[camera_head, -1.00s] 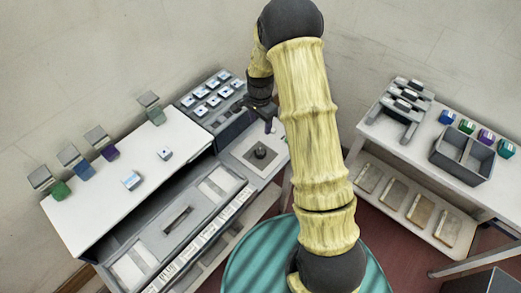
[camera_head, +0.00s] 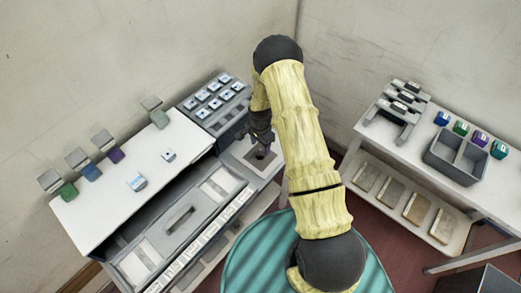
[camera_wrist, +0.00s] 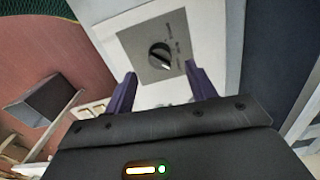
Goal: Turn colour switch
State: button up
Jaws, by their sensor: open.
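The colour switch is a dark round knob (camera_wrist: 160,56) on a grey square plate (camera_wrist: 142,40) with small lettering, set in a white panel. In the wrist view it sits ahead of and between my fingertips, apart from them. My gripper (camera_wrist: 160,85) is open and empty, with two purple fingers pointing at the switch. In the head view my gripper (camera_head: 262,152) hangs above the plate (camera_head: 249,157) and largely hides the knob.
A grey box with several labelled buttons (camera_head: 214,98) stands just behind the switch panel. A white table (camera_head: 112,195) with coloured blocks is at the left. A shelf table (camera_head: 422,135) with a grey two-part bin (camera_head: 459,155) is at the right.

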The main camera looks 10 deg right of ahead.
aim_at(260, 152)
jog(key=shift+f+p, duration=0.8)
jog(key=shift+f, duration=1.85)
jog(key=c, duration=1)
